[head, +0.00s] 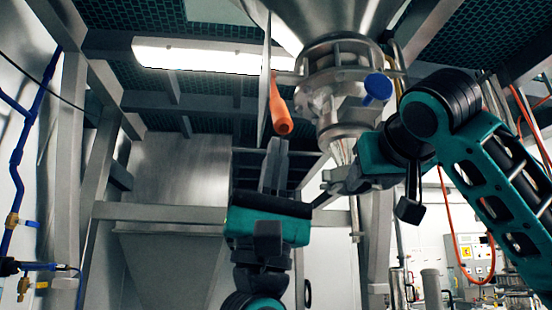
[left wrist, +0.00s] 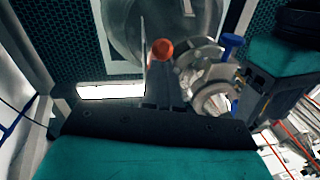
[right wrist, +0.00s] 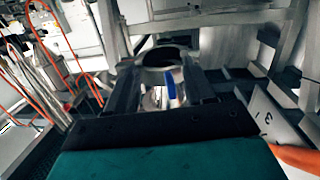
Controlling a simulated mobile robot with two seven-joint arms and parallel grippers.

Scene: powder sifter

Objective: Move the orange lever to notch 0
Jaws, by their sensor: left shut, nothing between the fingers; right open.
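The orange lever (head: 281,112) hangs down beside a thin upright plate (head: 266,75) seen nearly edge-on, left of the steel valve under the hopper. My left gripper (head: 275,150) is shut and empty, pointing up just below the lever's end. In the left wrist view the lever's round end (left wrist: 161,50) shows just beyond the shut fingers; I cannot tell whether they touch. My right gripper (right wrist: 163,92) is open around the sight of the lower outlet. In the right wrist view the lever (right wrist: 300,158) is at the lower right, beside a marked plate (right wrist: 264,118). The lever's notch cannot be read.
The steel valve body (head: 340,90) with a blue knob (head: 378,87) is at upper centre. A narrow outlet cone (head: 342,150) is close to my right gripper. Steel frame posts (head: 68,150) and a crossbeam (head: 160,213) surround the space. A control cabinet (head: 470,258) stands at the back right.

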